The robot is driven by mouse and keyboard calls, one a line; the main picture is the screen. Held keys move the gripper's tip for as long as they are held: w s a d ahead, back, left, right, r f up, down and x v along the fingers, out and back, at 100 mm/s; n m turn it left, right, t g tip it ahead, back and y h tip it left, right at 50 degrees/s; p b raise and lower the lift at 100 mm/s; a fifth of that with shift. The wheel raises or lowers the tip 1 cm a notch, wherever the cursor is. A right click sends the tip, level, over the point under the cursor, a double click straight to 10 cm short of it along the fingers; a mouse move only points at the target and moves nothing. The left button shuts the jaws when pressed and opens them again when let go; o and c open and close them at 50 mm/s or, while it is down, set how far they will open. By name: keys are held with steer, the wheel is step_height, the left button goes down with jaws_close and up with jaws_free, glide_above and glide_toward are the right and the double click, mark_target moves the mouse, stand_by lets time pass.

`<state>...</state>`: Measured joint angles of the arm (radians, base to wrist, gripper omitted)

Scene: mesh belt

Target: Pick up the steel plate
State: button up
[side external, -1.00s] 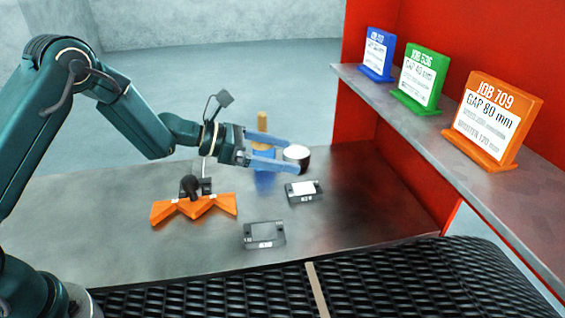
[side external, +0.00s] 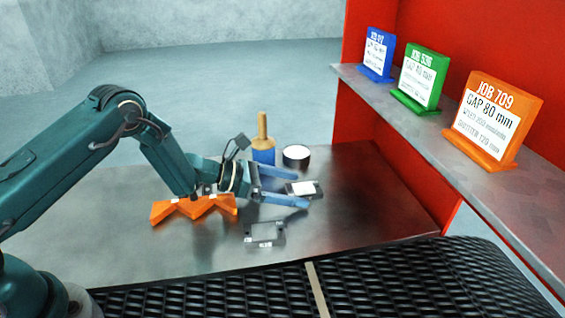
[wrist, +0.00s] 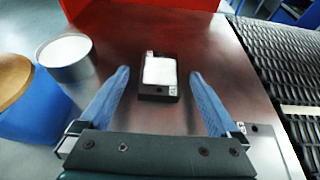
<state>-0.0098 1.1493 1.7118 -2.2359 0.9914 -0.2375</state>
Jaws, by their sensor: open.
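My gripper (side external: 301,190) is open, its two blue fingers pointing at a dark block with a pale plate-like top (side external: 304,187). In the wrist view this block (wrist: 159,72) lies ahead, between the lines of the fingertips, with a gap on both sides. No contact shows. I cannot tell which top is the steel plate.
A blue container with a wooden handle (side external: 263,145) and a round, white-topped tin (side external: 296,155) stand beyond the gripper. An orange zigzag piece (side external: 172,209) lies left. The mesh belt (side external: 430,280) runs along the front; job signs stand on a shelf (side external: 450,130) at right.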

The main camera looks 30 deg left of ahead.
steer(key=shift+w+d+f, duration=0.1)
steer(key=shift+d, duration=0.1)
jaws_close()
stand_by(0.3)
